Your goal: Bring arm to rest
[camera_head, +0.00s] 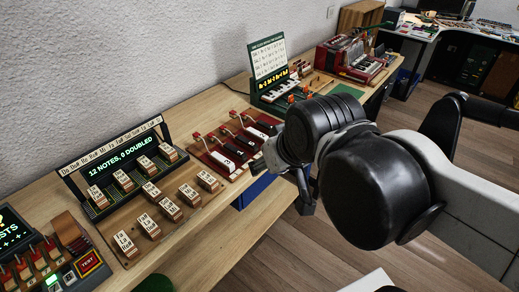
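My arm reaches in from the right edge in the head view, with a light grey link and large black joints. Its end hangs over the front edge of the wooden workbench (215,235), close to the red board with piano keys (226,150). My gripper (304,194) is small, dark and mostly hidden behind the black joints. Whether its fingers are open or shut does not show, and I see no object in it.
A board with lettered wooden blocks (150,195) and a display (118,160) stands left of the arm. A button panel (62,275) is at lower left. A small keyboard station (275,85) and a red machine (350,58) stand behind. The floor (290,255) in front is clear.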

